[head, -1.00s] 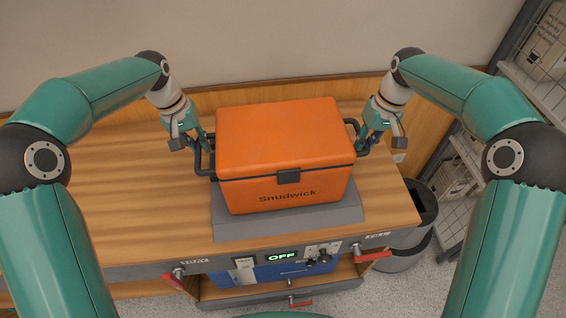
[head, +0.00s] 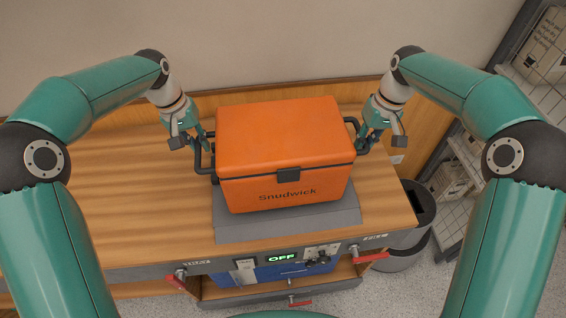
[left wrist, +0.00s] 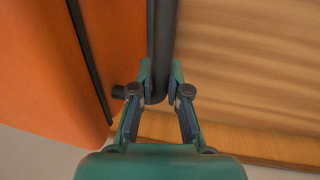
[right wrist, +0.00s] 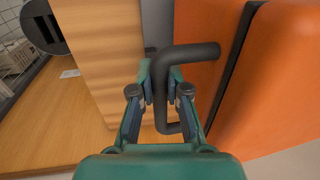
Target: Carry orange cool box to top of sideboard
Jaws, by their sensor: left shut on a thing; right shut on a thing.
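The orange cool box (head: 285,140), marked "Snudwick", is upright over a grey plate (head: 290,222) on the wooden sideboard (head: 110,195). I cannot tell whether its base touches the plate. My left gripper (head: 202,143) is shut on the black side handle at the box's left; the left wrist view shows the handle bar (left wrist: 160,50) between the fingers. My right gripper (head: 362,141) is shut on the right handle, whose bent bar (right wrist: 185,55) shows between the fingers in the right wrist view. The box's underside and back are hidden.
The sideboard top is clear to the left of the box. Red-handled clamps (head: 371,256) and a panel reading "OFF" (head: 282,258) are on its front edge. A grey bin (head: 408,225) stands at its right end, with shelving (head: 540,95) beyond. A wall is behind.

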